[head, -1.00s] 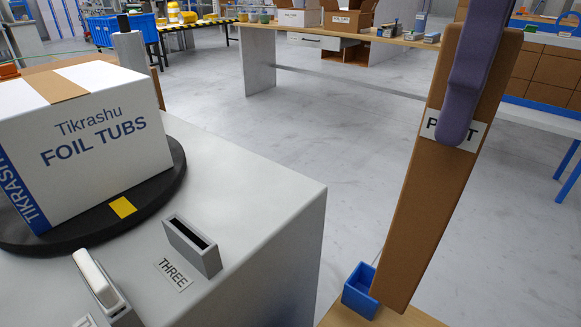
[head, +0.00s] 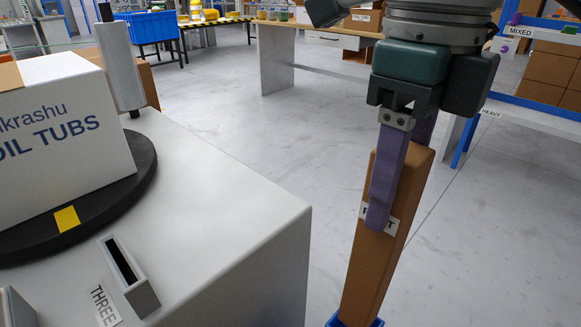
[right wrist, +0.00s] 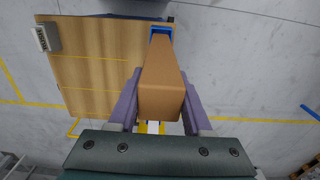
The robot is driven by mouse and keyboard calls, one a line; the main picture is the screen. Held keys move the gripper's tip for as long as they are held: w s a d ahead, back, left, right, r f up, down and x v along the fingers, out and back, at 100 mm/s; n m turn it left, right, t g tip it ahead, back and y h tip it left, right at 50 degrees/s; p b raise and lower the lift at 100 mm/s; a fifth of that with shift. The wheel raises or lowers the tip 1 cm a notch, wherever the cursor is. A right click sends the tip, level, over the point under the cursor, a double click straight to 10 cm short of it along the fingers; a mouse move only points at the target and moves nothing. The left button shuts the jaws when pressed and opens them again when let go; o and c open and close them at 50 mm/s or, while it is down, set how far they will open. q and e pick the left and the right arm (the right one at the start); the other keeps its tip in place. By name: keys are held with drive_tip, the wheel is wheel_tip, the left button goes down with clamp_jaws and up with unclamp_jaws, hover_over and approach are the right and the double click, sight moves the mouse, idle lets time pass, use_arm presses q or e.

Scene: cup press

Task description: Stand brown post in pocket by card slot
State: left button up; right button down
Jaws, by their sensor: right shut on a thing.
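The brown post (head: 372,260) is a long tapered block with a white label, partly covered by a purple finger. My right gripper (head: 393,190) is shut on its upper part; the far finger is mostly hidden behind the post. The post stands nearly upright, slightly tilted. Its lower end is at the blue pocket (head: 377,323), whose edges show on both sides of it. In the right wrist view the post (right wrist: 160,85) runs down to the blue pocket (right wrist: 154,30); I cannot tell how deep it sits. My left gripper is not in view.
The pocket is on a wooden table (right wrist: 100,70), with a grey block (right wrist: 47,38) bearing a label at its corner. A grey cabinet (head: 225,230) carries a slot holder (head: 143,298) marked THREE and a foil tubs box (head: 60,135) on a black turntable. Open floor lies beyond.

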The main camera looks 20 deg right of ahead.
sight(381, 237)
wheel_tip(381, 237, down, 7)
drive_tip(key=shift+f+b, duration=0.2)
drive_tip(key=shift+b, duration=0.35)
drive_tip(key=shift+f, duration=0.15)
drive_tip(key=shift+c, duration=1.7)
unclamp_jaws()
drive_tip(key=shift+w+r, duration=0.1)
drive_tip(key=shift+r, duration=0.5)
wheel_tip(381, 237, up, 10)
drive_tip(key=p, duration=0.2)
drive_tip(key=shift+d+r+p, duration=0.1)
drive_tip(key=shift+p, duration=0.3)
drive_tip(key=shift+r, duration=0.5)
